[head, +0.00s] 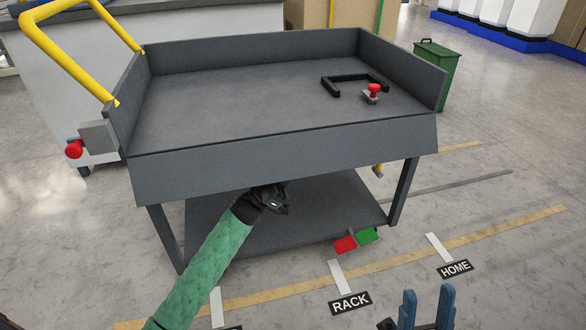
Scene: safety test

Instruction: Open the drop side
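The cart's grey drop side (300,157) hangs down from the deck's front edge, below deck level. The deck (240,100) is open along that front edge, with upright walls on its other three sides. My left gripper (270,199), at the end of the green-sleeved arm, is just below the drop side's lower edge. It is partly hidden, so its opening and any contact with the panel cannot be told. My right gripper (427,309) shows two blue fingers spread apart and empty at the bottom edge, to the right and away from the cart.
A black U-shaped handle (335,88) and a red knob (374,90) are on the deck. A yellow push handle (70,60) and another red knob (74,149) are at the cart's left. Red (345,245) and green (367,236) pedals sit low. Floor at right is mostly clear.

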